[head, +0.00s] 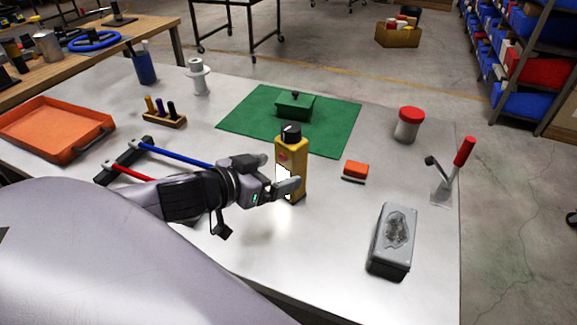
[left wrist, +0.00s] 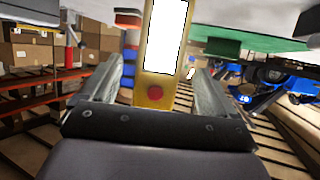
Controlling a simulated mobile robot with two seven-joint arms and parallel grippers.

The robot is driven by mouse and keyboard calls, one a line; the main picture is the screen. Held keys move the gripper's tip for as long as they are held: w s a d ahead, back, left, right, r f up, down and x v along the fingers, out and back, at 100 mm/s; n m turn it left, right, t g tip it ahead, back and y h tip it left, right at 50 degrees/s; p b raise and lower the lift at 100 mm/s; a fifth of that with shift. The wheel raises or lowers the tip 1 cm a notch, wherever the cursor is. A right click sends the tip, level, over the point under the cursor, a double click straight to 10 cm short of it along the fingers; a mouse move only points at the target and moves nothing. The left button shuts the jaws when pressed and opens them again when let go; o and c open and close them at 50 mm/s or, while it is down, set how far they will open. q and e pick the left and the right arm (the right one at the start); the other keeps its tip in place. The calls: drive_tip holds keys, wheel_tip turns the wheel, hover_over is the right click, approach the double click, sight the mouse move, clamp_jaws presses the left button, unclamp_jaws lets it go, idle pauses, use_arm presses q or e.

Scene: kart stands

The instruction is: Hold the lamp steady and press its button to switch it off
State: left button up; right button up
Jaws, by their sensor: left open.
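The lamp (head: 295,150) is a yellow upright box with a black knob on top, standing on the table. Its white panel glows, and light falls on the table before it. In the left wrist view the lamp (left wrist: 146,88) shows with its bright panel and a round red button (left wrist: 155,93). My left gripper (head: 288,188) is at the lamp's lower front-left side, open. In the left wrist view its fingers (left wrist: 150,85) are spread, one on each side of the lamp; I cannot tell whether they touch it. My right gripper is not in view.
The front middle is clear.

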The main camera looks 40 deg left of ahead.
sight(284, 170)
use_arm(q)
drive_tip(key=shift+x, duration=2.85)
drive_tip(key=c, duration=1.3)
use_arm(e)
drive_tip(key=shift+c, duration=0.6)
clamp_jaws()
